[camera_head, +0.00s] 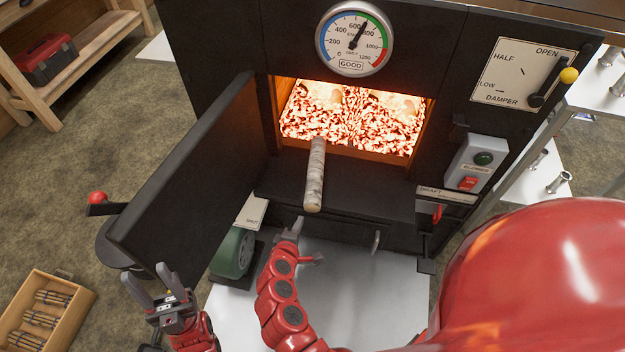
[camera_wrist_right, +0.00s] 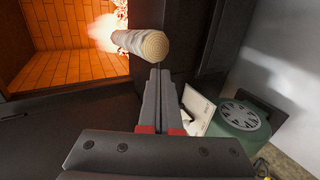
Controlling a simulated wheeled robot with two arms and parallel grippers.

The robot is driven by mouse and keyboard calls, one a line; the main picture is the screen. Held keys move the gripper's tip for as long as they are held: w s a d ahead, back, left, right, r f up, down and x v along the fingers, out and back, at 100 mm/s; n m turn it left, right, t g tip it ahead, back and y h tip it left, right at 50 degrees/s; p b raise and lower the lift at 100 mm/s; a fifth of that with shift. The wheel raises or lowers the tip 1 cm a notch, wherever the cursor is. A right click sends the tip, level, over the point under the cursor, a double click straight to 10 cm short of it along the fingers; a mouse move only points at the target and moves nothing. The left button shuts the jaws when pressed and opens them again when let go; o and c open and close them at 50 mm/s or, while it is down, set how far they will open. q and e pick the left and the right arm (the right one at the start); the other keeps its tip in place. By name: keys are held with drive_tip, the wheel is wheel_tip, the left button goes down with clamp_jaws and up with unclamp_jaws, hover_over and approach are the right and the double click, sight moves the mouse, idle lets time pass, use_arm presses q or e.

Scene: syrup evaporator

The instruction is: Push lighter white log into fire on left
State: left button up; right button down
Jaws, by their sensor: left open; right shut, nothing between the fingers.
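A pale whitish log (camera_head: 315,178) lies on the dark ledge of the open firebox (camera_head: 350,115). Its far end reaches the opening, and its near end sticks out toward me. Glowing embers (camera_head: 310,112) fill the firebox on left and right. My right gripper (camera_head: 296,226) is shut and empty just short of the log's near end. In the right wrist view its fingertips (camera_wrist_right: 160,72) are close below the log's cut end (camera_wrist_right: 153,45); I cannot tell whether they touch. My left gripper (camera_head: 156,280) is open and empty, low at the left.
The open firebox door (camera_head: 190,170) stands out to the left. A green round device (camera_head: 233,252) sits below it. A draft lever (camera_head: 437,213) and blower switch box (camera_head: 477,165) are at the right. A wooden crate (camera_head: 45,312) lies on the floor at the far left.

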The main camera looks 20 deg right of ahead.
sight(315, 173)
drive_tip(key=w+d+f, duration=0.1)
drive_tip(key=w+d, duration=0.2)
drive_tip(key=w, duration=0.2)
drive_tip(key=w+d+f+b, duration=0.1)
drive_tip(key=w+d, duration=0.3)
drive_tip(key=w, duration=0.1)
drive_tip(key=w+d+f, duration=0.1)
drive_tip(key=w+d, duration=0.2)
drive_tip(key=w, duration=0.3)
drive_tip(key=shift+d+b, duration=0.3)
drive_tip(key=shift+d, duration=0.1)
drive_tip(key=shift+w+d+f, duration=0.1)
drive_tip(key=shift+w+d, duration=0.4)
drive_tip(key=shift+w, duration=0.25)
drive_tip(key=shift+s+a, duration=0.1)
drive_tip(key=p+v, duration=0.1)
drive_tip(key=v, duration=0.3)
drive_tip(key=f+p+v, duration=0.1)
drive_tip(key=v, duration=0.2)
drive_tip(key=p+v, duration=0.1)
drive_tip(key=v, duration=0.3)
drive_tip(key=shift+s+a+f+p, duration=0.15)
drive_tip(key=shift+s+a+p, duration=0.25)
drive_tip(key=shift+s, duration=0.2)
drive_tip(key=shift+s+a, duration=0.15)
drive_tip(key=shift+s, duration=0.1)
